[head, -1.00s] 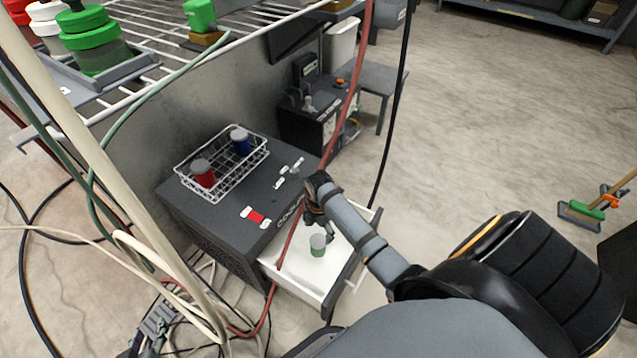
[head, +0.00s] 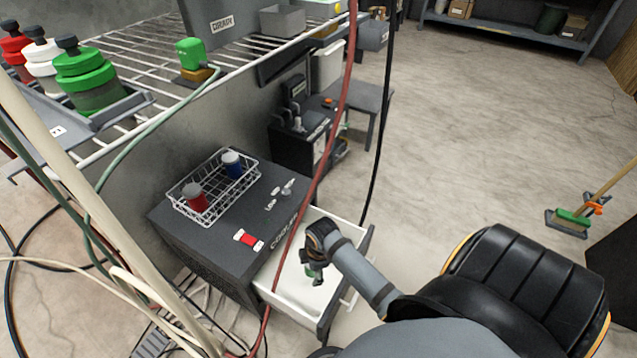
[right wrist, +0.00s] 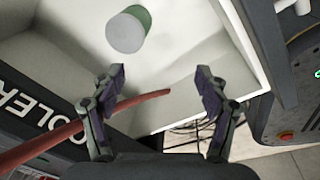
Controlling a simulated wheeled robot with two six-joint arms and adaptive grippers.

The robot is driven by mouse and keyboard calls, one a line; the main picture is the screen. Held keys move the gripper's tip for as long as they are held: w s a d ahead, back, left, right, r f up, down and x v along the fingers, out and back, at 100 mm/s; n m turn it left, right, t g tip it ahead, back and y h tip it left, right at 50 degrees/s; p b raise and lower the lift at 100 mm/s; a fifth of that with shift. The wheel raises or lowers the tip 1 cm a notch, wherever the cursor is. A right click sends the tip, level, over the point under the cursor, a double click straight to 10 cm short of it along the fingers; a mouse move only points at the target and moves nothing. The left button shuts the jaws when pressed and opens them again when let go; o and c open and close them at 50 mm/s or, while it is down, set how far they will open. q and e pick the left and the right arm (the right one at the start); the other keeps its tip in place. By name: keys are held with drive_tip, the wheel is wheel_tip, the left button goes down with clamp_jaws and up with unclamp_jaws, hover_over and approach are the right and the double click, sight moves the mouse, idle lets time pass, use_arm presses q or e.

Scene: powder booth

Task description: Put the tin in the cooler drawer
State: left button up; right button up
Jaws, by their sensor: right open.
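The green tin with a grey lid (right wrist: 127,33) stands inside the open white cooler drawer (head: 283,283). In the head view the tin (head: 314,279) is mostly hidden by my right gripper (head: 314,264). In the right wrist view the tin is ahead of my open, empty right gripper (right wrist: 160,74), a little left of its middle and apart from the fingers. The drawer (right wrist: 195,45) also shows there. The dark cooler (head: 215,245) has its drawer pulled out. My left gripper is not in view.
A wire basket (head: 212,212) on the cooler holds a red tin (head: 194,200) and a blue tin (head: 232,166). A red hose (head: 322,160) hangs in front of the drawer and crosses the right wrist view. A wire rack (head: 150,75) stands above.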

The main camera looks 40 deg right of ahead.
drive_tip(key=s+a+r+m+t, duration=0.3)
drive_tip(key=s+a+m, duration=0.1)
drive_tip(key=s+m, duration=0.6)
drive_tip(key=m, duration=0.3)
drive_tip(key=shift+a+r+y, duration=0.2)
drive_tip(key=shift+a+y, duration=0.2)
